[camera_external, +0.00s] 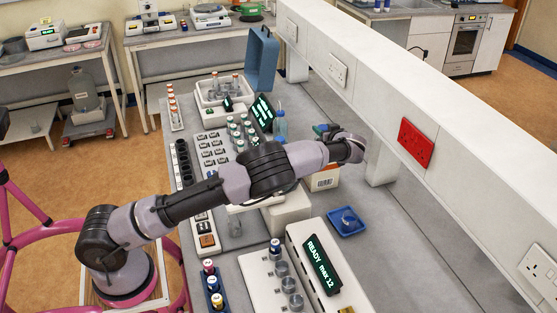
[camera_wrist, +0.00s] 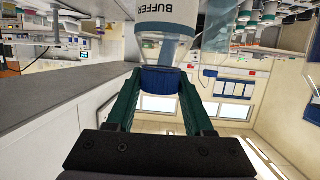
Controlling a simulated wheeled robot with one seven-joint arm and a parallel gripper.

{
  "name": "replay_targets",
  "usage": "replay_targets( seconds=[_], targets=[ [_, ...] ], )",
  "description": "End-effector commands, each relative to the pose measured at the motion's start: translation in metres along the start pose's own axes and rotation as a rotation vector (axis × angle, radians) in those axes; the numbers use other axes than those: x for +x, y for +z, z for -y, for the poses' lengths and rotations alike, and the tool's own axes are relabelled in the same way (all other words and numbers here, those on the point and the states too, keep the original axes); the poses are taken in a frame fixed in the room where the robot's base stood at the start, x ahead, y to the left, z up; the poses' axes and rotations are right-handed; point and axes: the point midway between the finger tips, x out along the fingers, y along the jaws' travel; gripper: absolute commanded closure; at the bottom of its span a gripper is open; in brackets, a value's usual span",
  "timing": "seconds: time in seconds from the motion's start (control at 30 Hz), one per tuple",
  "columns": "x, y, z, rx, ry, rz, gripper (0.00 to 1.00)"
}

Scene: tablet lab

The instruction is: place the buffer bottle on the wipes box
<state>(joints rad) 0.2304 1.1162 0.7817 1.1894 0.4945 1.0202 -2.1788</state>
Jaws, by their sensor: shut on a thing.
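In the wrist view, the buffer bottle (camera_wrist: 168,40) is clear with a white "BUFFER" label and a blue cap (camera_wrist: 162,80). It appears upside down in that picture. The two green fingers of my gripper (camera_wrist: 160,95) are shut on the cap. In the external view, my gripper (camera_external: 323,130) is above the bench by the white ledge, and the held bottle is mostly hidden there. A white and orange box with a barcode label (camera_external: 325,181), likely the wipes box, stands just below my wrist, its top partly covered by my arm.
A clear squeeze bottle (camera_external: 280,126), a dark display (camera_external: 262,112) and racks of vials (camera_external: 240,130) stand behind my arm. The white ledge (camera_external: 385,105) with sockets runs close along the right.

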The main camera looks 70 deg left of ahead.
Motion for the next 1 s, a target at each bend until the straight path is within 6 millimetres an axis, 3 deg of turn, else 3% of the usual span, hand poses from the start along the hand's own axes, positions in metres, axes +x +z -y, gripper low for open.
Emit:
replay_targets(
  seconds=[0.23, 0.27, 0.33, 0.73, 1.0],
  targets=[
    [0.001, 0.002, 0.0, 0.001, 0.0, -0.001, 1.0],
    [0.001, 0.003, 0.0, 0.001, 0.0, 0.0, 0.44],
    [0.001, 0.002, 0.0, 0.001, 0.0, 0.0, 0.18],
    [-0.003, -0.001, -0.001, 0.0, 0.001, 0.001, 0.18],
    [-0.052, -0.001, -0.001, 0.001, 0.004, 0.001, 0.18]
  ],
)
